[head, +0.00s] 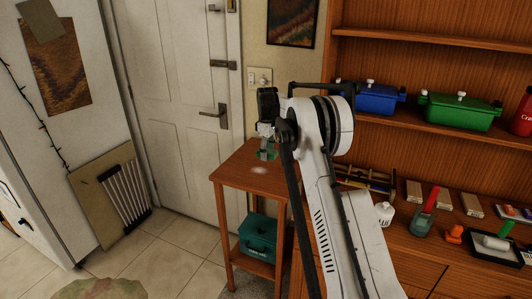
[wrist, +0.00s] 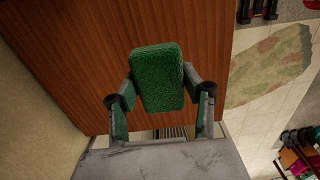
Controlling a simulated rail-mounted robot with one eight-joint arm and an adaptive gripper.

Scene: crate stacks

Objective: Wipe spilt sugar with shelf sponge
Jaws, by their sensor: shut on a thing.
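My gripper (head: 266,142) is over the small wooden side table (head: 237,172) beside the door. In the wrist view my gripper (wrist: 160,88) is shut on a green sponge (wrist: 158,72), with one finger on each side of it. In the head view only a little green of the sponge shows between the fingers. A pale white patch of spilt sugar (head: 258,170) lies on the tabletop, just in front of and below my gripper. The sugar does not show in the wrist view. I cannot tell whether the sponge touches the tabletop.
A teal box (head: 258,236) sits on the table's lower shelf. A white door (head: 180,90) and the wall stand behind the table. To the right, a wooden shelf unit (head: 440,60) holds blue (head: 378,98) and green (head: 460,111) containers, with small items below. The rest of the tabletop looks clear.

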